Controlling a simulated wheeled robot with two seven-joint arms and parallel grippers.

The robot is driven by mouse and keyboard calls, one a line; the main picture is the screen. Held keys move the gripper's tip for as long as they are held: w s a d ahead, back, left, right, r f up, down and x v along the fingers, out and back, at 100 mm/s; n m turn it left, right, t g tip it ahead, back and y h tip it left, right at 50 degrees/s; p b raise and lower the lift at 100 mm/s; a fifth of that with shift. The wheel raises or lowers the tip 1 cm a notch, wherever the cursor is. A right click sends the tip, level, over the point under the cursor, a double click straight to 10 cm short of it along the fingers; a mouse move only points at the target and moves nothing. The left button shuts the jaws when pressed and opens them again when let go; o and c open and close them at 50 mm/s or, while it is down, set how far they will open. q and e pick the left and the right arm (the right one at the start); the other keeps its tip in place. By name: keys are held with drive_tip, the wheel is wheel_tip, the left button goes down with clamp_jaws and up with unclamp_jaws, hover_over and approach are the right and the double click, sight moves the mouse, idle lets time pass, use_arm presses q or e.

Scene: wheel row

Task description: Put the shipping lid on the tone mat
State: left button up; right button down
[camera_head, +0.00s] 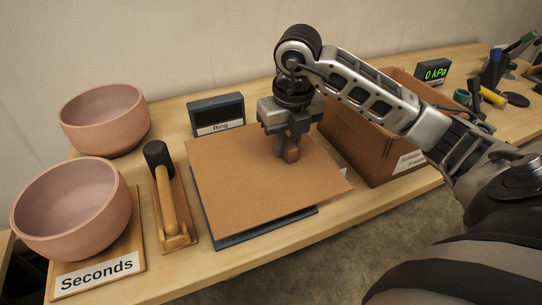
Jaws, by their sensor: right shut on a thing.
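The shipping lid (245,175) is a flat brown cardboard sheet with a small brown grip block (292,153) on top. My right gripper (287,150) is shut on that block, near the lid's far right part. The lid covers most of the dark blue-grey tone mat (268,228), whose edge shows along the lid's left and front sides. The lid's right corner reaches out past the visible mat edge. I cannot tell whether the lid touches the mat or hangs just above it. My left gripper is out of view.
An open cardboard box (377,145) stands right of the lid, under my right arm. A dark display labelled Ring (216,114) stands behind. A mallet (166,192) on a wooden rest and two pink bowls (72,210) are at left. A pressure display (433,73) stands at far right.

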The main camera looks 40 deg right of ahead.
sight(273, 151)
drive_tip(key=f, duration=0.1)
drive_tip(key=w+a+f, duration=0.1)
drive_tip(key=w+f, duration=0.1)
drive_tip(key=shift+w+a+f, duration=0.15)
drive_tip(key=shift+a+f, duration=0.1)
drive_tip(key=shift+a, duration=0.1)
wheel_tip(273, 151, down, 2)
drive_tip(key=shift+w+a+f, duration=0.1)
drive_tip(key=shift+f, duration=0.1)
drive_tip(key=shift+f+p, duration=0.3)
drive_tip(key=shift+f, duration=0.2)
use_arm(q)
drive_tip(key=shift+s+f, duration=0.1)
